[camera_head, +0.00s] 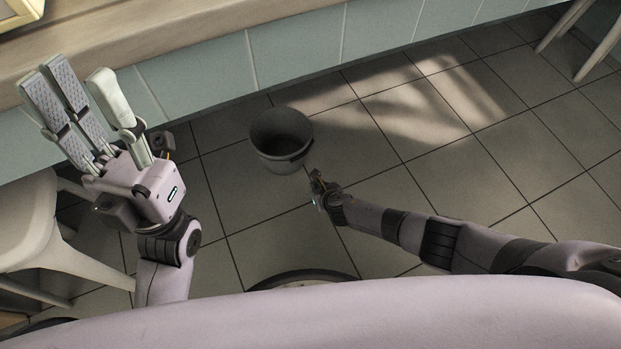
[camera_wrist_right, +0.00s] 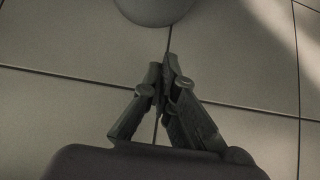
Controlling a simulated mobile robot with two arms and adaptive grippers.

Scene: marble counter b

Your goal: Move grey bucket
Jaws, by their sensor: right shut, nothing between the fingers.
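The grey bucket (camera_head: 281,143) stands upright on the tiled floor near the counter base in the head view. It looks empty inside. Its lower part (camera_wrist_right: 156,8) shows at the top edge of the right wrist view. My right gripper (camera_head: 317,179) is low, just to the lower right of the bucket. Its fingers (camera_wrist_right: 163,72) are shut together with nothing between them, and a gap of floor separates them from the bucket. My left gripper (camera_head: 80,92) is raised at the left, away from the bucket, with its fingers spread open and empty.
A counter (camera_head: 190,40) with pale green panels runs along the back. A white chair (camera_head: 30,215) stands at the left, and more furniture legs (camera_head: 565,27) show at the top right. The tiled floor (camera_head: 480,120) right of the bucket is clear.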

